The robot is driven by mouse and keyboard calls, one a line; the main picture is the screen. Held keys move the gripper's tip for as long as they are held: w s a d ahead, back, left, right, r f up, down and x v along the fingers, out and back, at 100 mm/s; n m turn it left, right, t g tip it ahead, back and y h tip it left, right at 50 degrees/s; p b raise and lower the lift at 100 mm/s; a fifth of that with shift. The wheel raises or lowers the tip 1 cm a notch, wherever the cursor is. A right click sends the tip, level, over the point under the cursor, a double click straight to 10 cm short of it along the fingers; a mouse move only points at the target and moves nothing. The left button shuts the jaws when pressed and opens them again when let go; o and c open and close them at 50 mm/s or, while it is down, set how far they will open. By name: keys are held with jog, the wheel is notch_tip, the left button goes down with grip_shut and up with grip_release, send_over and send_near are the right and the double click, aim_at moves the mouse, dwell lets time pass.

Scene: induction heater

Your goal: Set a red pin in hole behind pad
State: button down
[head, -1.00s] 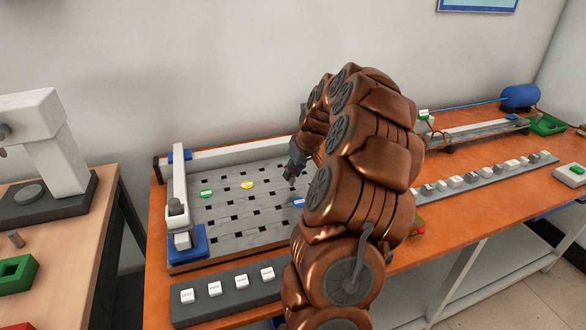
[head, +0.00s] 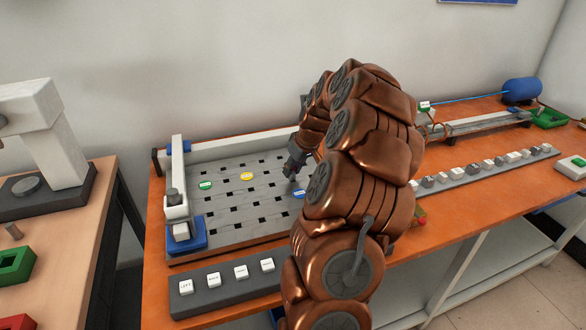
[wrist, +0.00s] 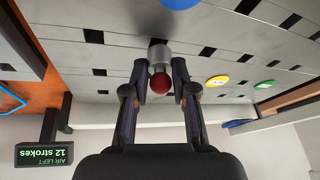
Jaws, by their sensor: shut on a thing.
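My gripper (wrist: 160,82) is shut on a red pin (wrist: 161,82) with a round red head and a grey cylindrical body. The pin's far end points at the grey perforated board (wrist: 110,55), where a dark square hole (wrist: 157,42) shows just past it. I cannot tell whether the pin has entered the hole. In the head view my gripper (head: 291,173) is low over the board's right part, and the pin is not clear there. A blue pad (head: 299,194) lies nearer the front. A yellow pad (head: 247,176) and a green pad (head: 205,184) lie to the left.
A white lever with a blue base (head: 186,237) stands along the board's left edge. A strip of white keys (head: 228,284) lies in front. Another block row (head: 487,166) is on the right. A dark sign reading "AIR LEFT 12 strokes" (wrist: 45,154) shows in the wrist view.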

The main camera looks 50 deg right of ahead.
jog(key=shift+f+b, duration=0.4)
jog(key=shift+b, duration=0.05)
dwell(0.4)
jog(key=c, duration=0.9)
grip_release()
jog(key=shift+o, duration=0.2)
jog(key=v, duration=1.2)
